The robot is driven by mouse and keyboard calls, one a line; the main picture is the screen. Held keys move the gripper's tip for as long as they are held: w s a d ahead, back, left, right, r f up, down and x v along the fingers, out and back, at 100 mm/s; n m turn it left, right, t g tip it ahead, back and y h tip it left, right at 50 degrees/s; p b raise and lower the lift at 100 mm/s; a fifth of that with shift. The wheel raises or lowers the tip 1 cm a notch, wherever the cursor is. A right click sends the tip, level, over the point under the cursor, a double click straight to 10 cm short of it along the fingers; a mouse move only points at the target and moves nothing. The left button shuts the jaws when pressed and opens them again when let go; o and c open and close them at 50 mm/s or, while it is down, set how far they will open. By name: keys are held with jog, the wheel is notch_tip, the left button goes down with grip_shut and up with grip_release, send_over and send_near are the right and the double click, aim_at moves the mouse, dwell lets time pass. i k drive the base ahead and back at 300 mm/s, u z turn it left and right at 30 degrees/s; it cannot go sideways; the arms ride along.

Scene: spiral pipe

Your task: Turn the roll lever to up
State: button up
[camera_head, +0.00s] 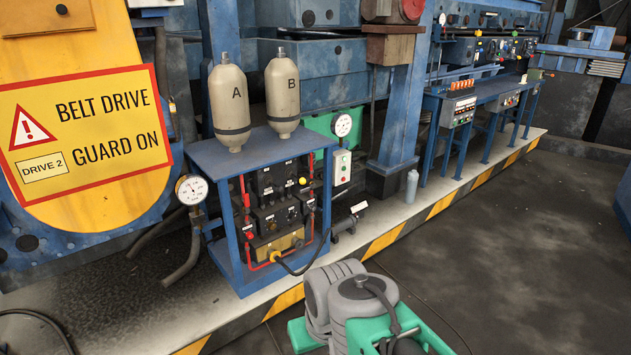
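I cannot tell for sure which control is the roll lever; no label naming it can be read. Farther right, a long blue control bench (490,92) carries a row of small orange levers (463,85) and switch boxes. Coloured knobs show on the panel behind it. Part of my arm, grey and green, shows at the bottom middle. My gripper's fingers are not in view.
Two beige bottles marked A (231,105) and B (283,92) stand on the blue stand. A yellow guard with a warning sign (85,134) is at left. A yellow-black edge strip (440,204) borders the platform. The dark floor at right is clear.

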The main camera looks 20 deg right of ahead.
aim_at(280, 189)
jog(key=z, duration=0.3)
jog(key=i, duration=1.05)
jog(key=u, duration=0.7)
jog(key=i, duration=1)
jog(key=u, duration=0.75)
